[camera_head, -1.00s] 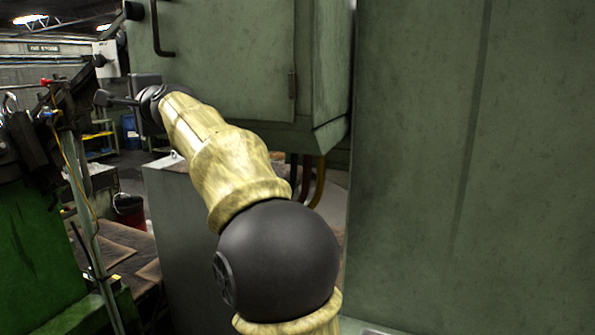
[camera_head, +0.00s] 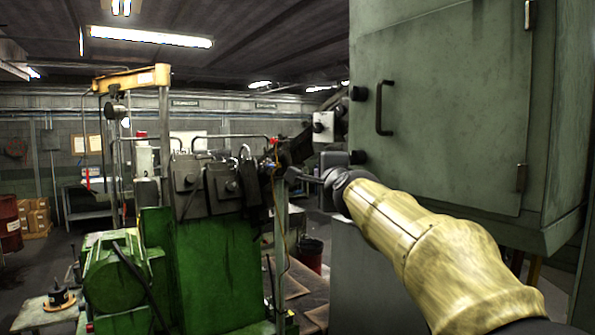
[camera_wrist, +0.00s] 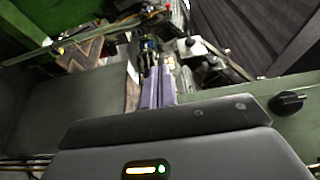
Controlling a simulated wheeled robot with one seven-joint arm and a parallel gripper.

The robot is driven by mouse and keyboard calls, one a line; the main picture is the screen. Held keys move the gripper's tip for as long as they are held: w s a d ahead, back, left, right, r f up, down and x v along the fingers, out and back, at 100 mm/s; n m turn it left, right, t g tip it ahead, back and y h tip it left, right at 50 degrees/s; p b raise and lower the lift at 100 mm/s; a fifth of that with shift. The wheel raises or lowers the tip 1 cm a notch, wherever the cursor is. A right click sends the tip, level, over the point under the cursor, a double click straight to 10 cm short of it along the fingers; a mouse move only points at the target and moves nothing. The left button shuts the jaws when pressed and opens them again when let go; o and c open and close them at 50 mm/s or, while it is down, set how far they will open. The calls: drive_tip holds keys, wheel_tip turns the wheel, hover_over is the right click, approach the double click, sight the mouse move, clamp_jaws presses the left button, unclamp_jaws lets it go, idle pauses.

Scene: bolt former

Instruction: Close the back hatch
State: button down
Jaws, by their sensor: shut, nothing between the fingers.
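A grey-green cabinet (camera_head: 562,165) fills the right of the head view. Its door (camera_head: 455,110) has a black handle (camera_head: 384,108) on the left edge and hinges on the right edge. The door looks flush with the cabinet front; I cannot tell if it is the back hatch. My gripper (camera_head: 292,175) is shut and empty, left of and below the door handle, apart from it. My arm reaches in from the lower right and covers part of the cabinet's lower edge. In the wrist view no clear hatch shows.
A green machine (camera_head: 220,265) with grey blocks and cables stands left of my gripper. A grey lower panel (camera_head: 362,280) is under the cabinet. A dark bucket (camera_head: 310,254) stands behind. A black knob (camera_wrist: 289,102) is at the right in the wrist view. Open floor lies far left.

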drive_tip(key=s+a+p, duration=0.3)
drive_tip(key=a+p, duration=0.1)
drive_tip(key=a, duration=0.1)
drive_tip(key=shift+a, duration=0.15)
drive_tip(key=s+d+f+n+g+b, duration=0.2)
drive_tip(key=f+n+b, duration=0.1)
drive_tip(key=f, duration=0.8)
drive_tip(key=s+d+f+n+g+b, duration=0.1)
drive_tip(key=s+f+n+g+b, duration=0.2)
drive_tip(key=f, duration=0.9)
drive_tip(key=s+d+f+n+g+b, duration=0.2)
drive_tip(key=f+n+b, duration=0.1)
drive_tip(key=f, duration=0.8)
drive_tip(key=s+d+f+n+g+h+b, duration=0.1)
drive_tip(key=s+d+f+n+g+b, duration=0.2)
drive_tip(key=s+f, duration=0.7)
drive_tip(key=s+d+f+n+g+h+b, duration=0.1)
drive_tip(key=s+d+f+n+g+b, duration=0.2)
drive_tip(key=s+f, duration=0.7)
wheel_tip(320, 180, down, 6)
drive_tip(key=shift+s+f+n+g+b, duration=0.3)
drive_tip(key=shift+n+g+b, duration=0.5)
drive_tip(key=shift+g, duration=0.3)
